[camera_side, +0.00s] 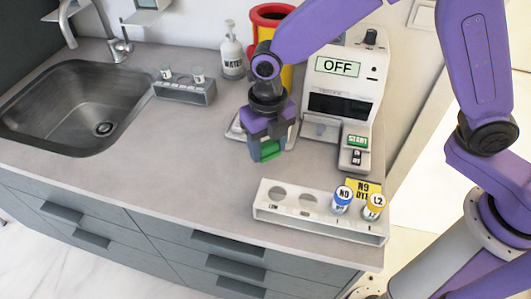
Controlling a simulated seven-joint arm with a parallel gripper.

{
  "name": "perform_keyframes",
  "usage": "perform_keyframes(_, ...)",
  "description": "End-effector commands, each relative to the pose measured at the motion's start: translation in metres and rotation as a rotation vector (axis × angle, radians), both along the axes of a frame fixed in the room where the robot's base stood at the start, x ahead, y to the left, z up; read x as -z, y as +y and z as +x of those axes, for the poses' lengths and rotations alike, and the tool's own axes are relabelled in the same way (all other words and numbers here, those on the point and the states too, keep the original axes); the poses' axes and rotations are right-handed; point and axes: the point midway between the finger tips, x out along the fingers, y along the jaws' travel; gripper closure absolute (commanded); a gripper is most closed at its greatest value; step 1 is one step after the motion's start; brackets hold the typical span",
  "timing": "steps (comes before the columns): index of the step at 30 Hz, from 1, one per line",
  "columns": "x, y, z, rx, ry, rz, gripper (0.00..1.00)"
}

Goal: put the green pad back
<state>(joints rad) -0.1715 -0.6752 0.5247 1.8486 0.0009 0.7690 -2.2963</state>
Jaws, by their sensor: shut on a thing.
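My gripper (267,153) points down above the counter, left of the white machine. It is shut on the green pad (270,149), of which only a green part shows between and below the fingers. The fingers hide the rest. A pale flat tray (235,131) shows partly behind my gripper. I cannot tell whether the pad touches the counter or the tray.
The white machine (343,80) reads OFF. A front rack (270,209) holds tubes N0 (342,198) and L2 (374,205), beside a yellow label (364,187). The counter's left-middle is clear.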

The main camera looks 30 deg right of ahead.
Motion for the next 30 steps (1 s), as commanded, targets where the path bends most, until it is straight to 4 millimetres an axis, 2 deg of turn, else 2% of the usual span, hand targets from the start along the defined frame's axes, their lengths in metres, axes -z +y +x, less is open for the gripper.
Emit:
perform_keyframes(10,0.035,0.003,0.004,0.0,0.001,-0.001,0.76)
perform_keyframes(22,0.04,0.003,0.004,0.001,0.0,0.0,0.76)
perform_keyframes(23,0.039,0.003,0.004,0.001,0.0,0.0,0.38)
perform_keyframes(24,0.039,0.003,0.004,0.001,0.0,0.0,0.24)
perform_keyframes(25,0.039,0.003,0.004,0.001,0.0,0.0,0.22)
perform_keyframes(30,0.039,0.003,0.004,0.001,0.0,0.0,0.22)
